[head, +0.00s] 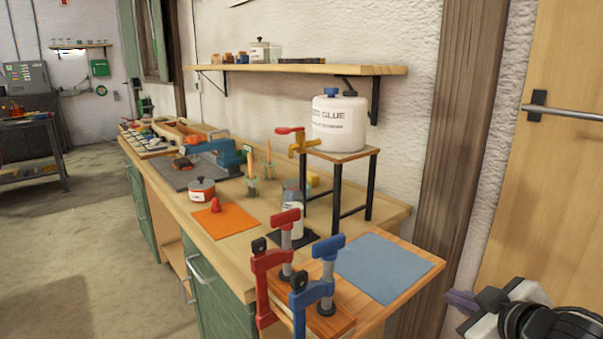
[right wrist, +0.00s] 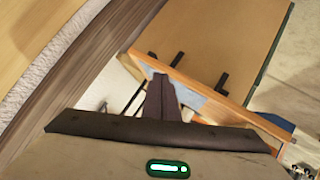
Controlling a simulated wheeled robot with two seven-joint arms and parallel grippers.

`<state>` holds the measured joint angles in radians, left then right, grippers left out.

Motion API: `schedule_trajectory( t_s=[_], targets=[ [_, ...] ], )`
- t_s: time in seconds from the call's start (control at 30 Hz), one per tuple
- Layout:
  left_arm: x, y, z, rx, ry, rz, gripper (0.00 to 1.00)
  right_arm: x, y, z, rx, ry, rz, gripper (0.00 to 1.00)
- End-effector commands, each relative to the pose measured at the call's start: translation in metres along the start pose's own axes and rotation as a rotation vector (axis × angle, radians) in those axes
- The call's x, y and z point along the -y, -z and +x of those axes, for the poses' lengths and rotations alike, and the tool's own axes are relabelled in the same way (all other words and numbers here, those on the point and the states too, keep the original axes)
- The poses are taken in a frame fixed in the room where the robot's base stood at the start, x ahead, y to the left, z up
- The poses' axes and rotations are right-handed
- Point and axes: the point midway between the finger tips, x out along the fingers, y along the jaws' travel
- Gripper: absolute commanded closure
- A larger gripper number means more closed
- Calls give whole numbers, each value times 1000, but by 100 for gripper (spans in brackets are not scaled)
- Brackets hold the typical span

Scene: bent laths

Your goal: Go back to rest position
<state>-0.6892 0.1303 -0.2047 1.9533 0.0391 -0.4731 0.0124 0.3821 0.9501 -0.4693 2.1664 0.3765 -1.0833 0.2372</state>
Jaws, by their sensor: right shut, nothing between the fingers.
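My right gripper (head: 463,302) shows at the lower right of the head view, in front of the door and to the right of the bench. Its dark fingers (right wrist: 163,98) are together and empty in the right wrist view, apart from the bench. The workbench (head: 228,260) runs along the wall. A wooden board with a blue mat (head: 384,267) is at its near end; the mat also shows in the right wrist view (right wrist: 205,104). My left gripper is in neither view.
A red clamp (head: 265,280) and a blue clamp (head: 298,300) stand upright at the bench's near end. A white glue tank (head: 340,126) with a tap sits on a raised stand. A shelf (head: 300,69) hangs above. The floor (head: 90,270) on the left is clear.

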Motion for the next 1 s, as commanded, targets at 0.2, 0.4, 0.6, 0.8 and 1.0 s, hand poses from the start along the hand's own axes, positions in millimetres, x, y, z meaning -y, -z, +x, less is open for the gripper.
schedule_trajectory(
  t_s=[0.2,0.4,0.6,0.8,1.0],
  targets=[
    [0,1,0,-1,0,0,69,52,-136,19,117,71,-72,100],
    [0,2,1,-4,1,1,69,95,-244,1,197,141,-166,100],
    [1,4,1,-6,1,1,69,126,-316,-29,249,207,-242,100],
    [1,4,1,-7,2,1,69,151,-374,-65,291,276,-307,100],
    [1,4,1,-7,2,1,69,199,-358,-61,265,263,-108,100]
  ],
)
